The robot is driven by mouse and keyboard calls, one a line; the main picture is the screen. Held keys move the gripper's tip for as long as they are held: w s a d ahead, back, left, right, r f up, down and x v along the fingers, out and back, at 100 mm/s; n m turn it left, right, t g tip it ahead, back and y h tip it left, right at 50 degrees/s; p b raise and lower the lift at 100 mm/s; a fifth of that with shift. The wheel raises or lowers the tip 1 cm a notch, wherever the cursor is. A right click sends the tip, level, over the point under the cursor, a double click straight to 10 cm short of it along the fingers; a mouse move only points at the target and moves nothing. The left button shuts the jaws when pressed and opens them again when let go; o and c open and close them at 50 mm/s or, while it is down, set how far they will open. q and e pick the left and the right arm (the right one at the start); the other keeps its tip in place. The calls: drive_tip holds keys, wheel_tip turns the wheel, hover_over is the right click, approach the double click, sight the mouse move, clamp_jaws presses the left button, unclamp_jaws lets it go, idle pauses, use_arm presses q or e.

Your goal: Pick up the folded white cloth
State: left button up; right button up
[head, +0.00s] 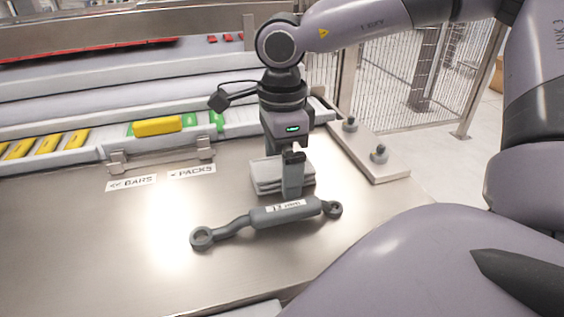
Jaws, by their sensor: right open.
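The folded white cloth (266,177) lies on the metal table as a small layered stack, a little right of the middle in the head view. My right gripper (293,180) points down at the cloth and covers part of its right side. Its jaws are open, with a dark finger in front of the cloth. I cannot tell whether the fingers touch the cloth or straddle its edge. My left gripper is not in view.
A grey wrench-like tool (266,216) with ringed ends lies just in front of the cloth. A plate with two knobs (385,165) is at right. Behind runs a channel with yellow bars (48,146) and a yellow pack (158,126). The table's left front is clear.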

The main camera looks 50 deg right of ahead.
drive_tip(key=c, duration=1.1)
drive_tip(key=shift+r, duration=0.1)
wheel_tip(320, 180, up, 28)
drive_tip(key=p, duration=0.5)
drive_tip(key=shift+p, duration=0.4)
drive_tip(key=shift+o, duration=0.7)
drive_tip(key=shift+c, duration=0.2)
